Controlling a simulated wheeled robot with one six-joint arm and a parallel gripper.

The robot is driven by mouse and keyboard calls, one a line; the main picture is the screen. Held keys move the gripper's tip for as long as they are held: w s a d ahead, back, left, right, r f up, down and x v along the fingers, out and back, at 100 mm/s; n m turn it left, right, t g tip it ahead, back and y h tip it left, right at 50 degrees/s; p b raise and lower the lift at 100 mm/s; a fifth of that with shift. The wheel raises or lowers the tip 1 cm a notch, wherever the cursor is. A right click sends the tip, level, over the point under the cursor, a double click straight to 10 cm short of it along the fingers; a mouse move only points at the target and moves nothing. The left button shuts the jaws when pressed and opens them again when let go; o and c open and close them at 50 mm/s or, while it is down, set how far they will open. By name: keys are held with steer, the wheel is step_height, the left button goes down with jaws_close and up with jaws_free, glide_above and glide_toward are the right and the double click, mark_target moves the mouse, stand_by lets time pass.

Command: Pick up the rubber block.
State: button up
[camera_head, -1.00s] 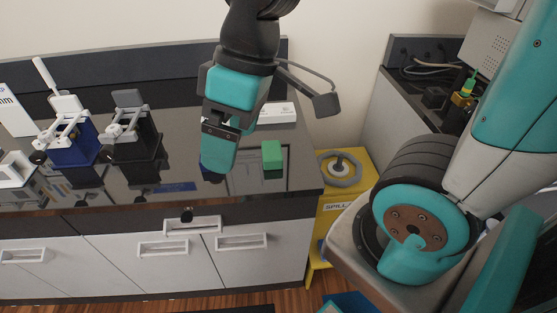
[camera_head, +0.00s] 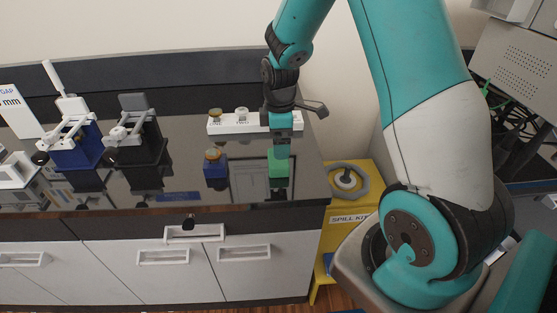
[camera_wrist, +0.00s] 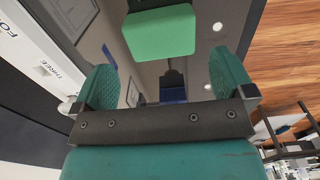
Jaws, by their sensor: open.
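The green rubber block (camera_head: 276,168) lies on the glossy dark counter near its right end. It also shows at the top middle of the wrist view (camera_wrist: 158,34). My gripper (camera_head: 282,149) points down at the block, overlapping its back part in the head view. In the wrist view my gripper (camera_wrist: 166,80) is open, with one teal finger on each side and nothing between them. The block sits just beyond the fingertips, roughly centred between them. I cannot tell the exact height gap.
A white numbered rack (camera_head: 228,123) with small jars stands behind the block. A blue holder with a jar (camera_head: 215,166) is to its left. Blue (camera_head: 78,150) and black (camera_head: 136,148) lever devices stand further left. A yellow spill kit (camera_head: 345,205) is beyond the counter's right end.

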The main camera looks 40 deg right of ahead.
mark_target(278, 162)
step_height(278, 162, down, 7)
steer(key=shift+w+a+f+p, duration=0.1)
steer(key=shift+a+f+p, duration=0.1)
steer(key=shift+p, duration=0.75)
steer(key=shift+c, duration=0.2)
steer(key=c, duration=0.6)
